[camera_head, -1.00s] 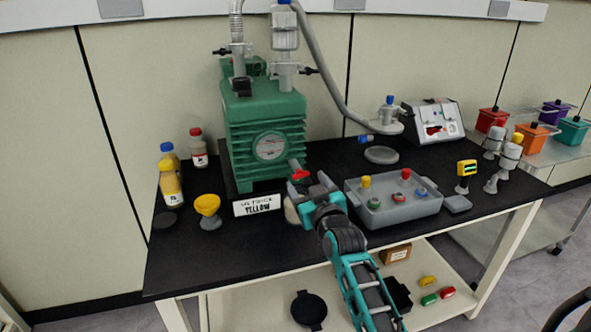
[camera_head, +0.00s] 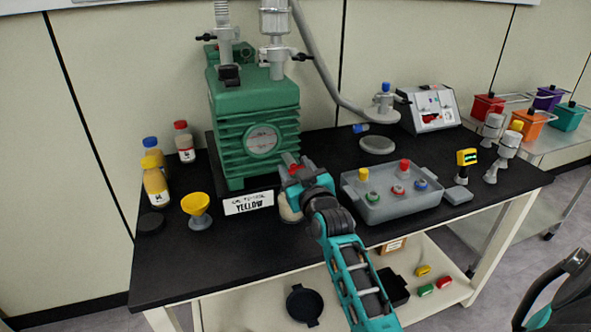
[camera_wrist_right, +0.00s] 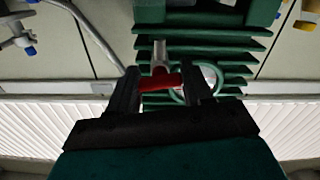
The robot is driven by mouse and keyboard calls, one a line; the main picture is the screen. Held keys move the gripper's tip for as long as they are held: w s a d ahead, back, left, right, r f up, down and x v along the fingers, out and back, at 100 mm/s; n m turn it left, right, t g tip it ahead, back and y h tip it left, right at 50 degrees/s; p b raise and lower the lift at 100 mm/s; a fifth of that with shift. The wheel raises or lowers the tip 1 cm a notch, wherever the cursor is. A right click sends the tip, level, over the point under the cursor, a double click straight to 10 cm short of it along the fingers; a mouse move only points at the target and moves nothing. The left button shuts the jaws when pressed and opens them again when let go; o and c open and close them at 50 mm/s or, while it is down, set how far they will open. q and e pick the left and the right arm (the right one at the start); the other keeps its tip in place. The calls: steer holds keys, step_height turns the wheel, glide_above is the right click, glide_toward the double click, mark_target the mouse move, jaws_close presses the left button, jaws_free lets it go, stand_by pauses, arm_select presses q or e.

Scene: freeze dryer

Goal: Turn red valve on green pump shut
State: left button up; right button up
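The green pump (camera_head: 252,110) stands at the back left of the black table, with a round gauge on its front. Its red valve (camera_wrist_right: 160,82) sits on a grey stem low on the pump's front. My right gripper (camera_head: 291,160) is at the valve, and its dark fingers (camera_wrist_right: 165,80) stand apart on either side of the red handle in the right wrist view. The gripper looks open; whether either finger touches the handle is unclear. In the head view the gripper hides part of the valve. My left gripper is not in view.
A label card (camera_head: 248,203) and a yellow funnel (camera_head: 197,205) stand in front and left. Several bottles (camera_head: 155,185) are at the left. A grey tray (camera_head: 398,211) with coloured knobs is right of the gripper. A grey hose (camera_head: 330,80) hangs behind.

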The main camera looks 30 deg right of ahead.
steer(key=c, duration=0.6)
steer(key=shift+r+m+p, duration=0.25)
steer(key=shift+m+p, duration=0.45)
steer(key=shift+p, duration=0.25)
steer(key=shift+f+m, duration=0.1)
steer(key=shift+m, duration=0.3)
steer(key=o, duration=1.1)
steer(key=shift+f, duration=0.1)
